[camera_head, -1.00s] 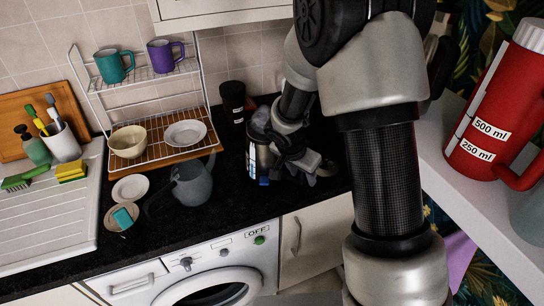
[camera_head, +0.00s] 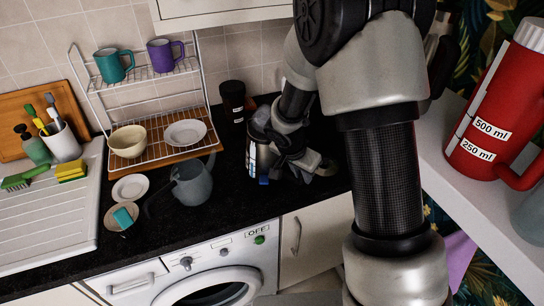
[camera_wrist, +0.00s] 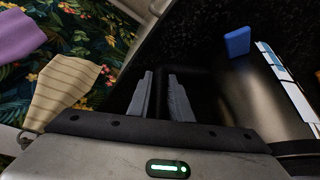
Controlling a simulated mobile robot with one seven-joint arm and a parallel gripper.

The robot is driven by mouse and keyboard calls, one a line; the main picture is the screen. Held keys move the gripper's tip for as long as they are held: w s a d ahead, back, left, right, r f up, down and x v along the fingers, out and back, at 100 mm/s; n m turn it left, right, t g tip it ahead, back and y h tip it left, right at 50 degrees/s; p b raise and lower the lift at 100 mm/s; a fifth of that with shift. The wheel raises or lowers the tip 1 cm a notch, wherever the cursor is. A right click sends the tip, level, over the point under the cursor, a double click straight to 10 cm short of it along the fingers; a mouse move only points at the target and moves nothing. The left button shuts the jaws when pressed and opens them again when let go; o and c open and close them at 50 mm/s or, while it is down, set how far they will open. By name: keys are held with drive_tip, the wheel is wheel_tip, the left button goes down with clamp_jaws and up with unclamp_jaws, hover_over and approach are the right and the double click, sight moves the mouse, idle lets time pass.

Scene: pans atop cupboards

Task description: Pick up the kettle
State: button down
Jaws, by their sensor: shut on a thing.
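The kettle (camera_head: 262,155) stands on the black counter, right of the dish rack. It has a shiny metallic body and a blue switch at its lower side, and my arm partly covers it. In the wrist view the kettle body (camera_wrist: 262,95) fills the right side, with the blue switch (camera_wrist: 237,42) and a pale marked strip. My gripper (camera_wrist: 161,85) is at the kettle's right side in the head view (camera_head: 303,165). Its two grey fingers are shut on a dark part, apparently the handle, which is hard to make out against the dark background.
A dark jar (camera_head: 232,100) stands behind the kettle. A grey jug (camera_head: 191,182) and small plates stand to the left, near the dish rack (camera_head: 150,150) with bowl and mugs. A large red container (camera_head: 495,115) stands on the right-hand white shelf.

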drive_tip(key=shift+w+r, duration=0.1)
drive_tip(key=shift+r, duration=0.05)
idle(0.4)
drive_tip(key=shift+w+r, duration=0.15)
